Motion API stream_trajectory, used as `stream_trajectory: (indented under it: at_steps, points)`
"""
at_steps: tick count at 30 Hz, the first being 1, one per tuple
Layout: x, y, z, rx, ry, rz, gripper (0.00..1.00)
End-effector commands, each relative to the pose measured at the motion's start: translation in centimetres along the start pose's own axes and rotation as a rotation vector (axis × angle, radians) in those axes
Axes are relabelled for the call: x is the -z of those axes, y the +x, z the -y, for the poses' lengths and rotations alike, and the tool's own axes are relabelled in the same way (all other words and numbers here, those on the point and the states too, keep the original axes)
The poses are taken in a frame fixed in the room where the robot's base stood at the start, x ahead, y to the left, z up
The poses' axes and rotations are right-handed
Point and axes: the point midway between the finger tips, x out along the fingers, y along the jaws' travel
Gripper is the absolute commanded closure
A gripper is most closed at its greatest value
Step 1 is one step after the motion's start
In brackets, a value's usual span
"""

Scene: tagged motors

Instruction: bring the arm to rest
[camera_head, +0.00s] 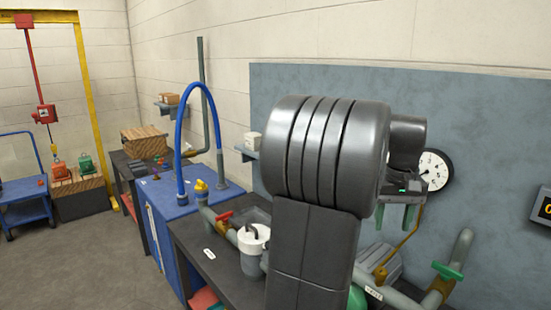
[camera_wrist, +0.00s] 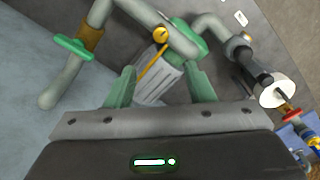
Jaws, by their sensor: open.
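My gripper (camera_head: 394,220) is in the air above the pipework on the bench, partly behind my dark arm. In the wrist view its two green fingers (camera_wrist: 161,76) are spread apart with nothing held between them. Past the fingers is a grey ribbed motor-like body (camera_wrist: 160,84) with a yellow rod and knob. The ribbed body (camera_head: 385,262) also shows below the gripper in the head view. Whether the fingers are clear of it by much cannot be told. My arm hides the middle of the bench.
Pipes with a green-handled valve (camera_head: 447,271) run at the right. A round gauge (camera_head: 434,170) is on the wall panel (camera_head: 480,120). A white-lidded pot (camera_head: 254,238) and red valve handle (camera_head: 224,216) stand left of my arm. A blue cabinet (camera_head: 165,232) is further left, beside open floor.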

Motion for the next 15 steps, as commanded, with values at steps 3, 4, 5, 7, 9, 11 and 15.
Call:
stream_trajectory:
  at_steps: [3, 4, 5, 7, 9, 11, 15]
  points:
    - [-0.2, 3.2, 0.1, 0.007, 0.000, 0.015, 0.51]
    - [-0.2, 3.8, 0.1, 0.007, 0.000, 0.015, 0.51]
    - [-0.2, 4.4, 0.1, 0.007, 0.000, 0.015, 0.51]
    - [-0.3, 5.8, 0.2, 0.007, 0.000, 0.015, 0.51]
    - [-0.2, 7.2, 0.1, 0.007, 0.000, 0.015, 0.51]
    - [-0.3, 8.4, 0.2, 0.007, 0.000, 0.015, 0.51]
    - [-0.3, 11.2, 0.2, 0.008, 0.000, 0.016, 0.51]
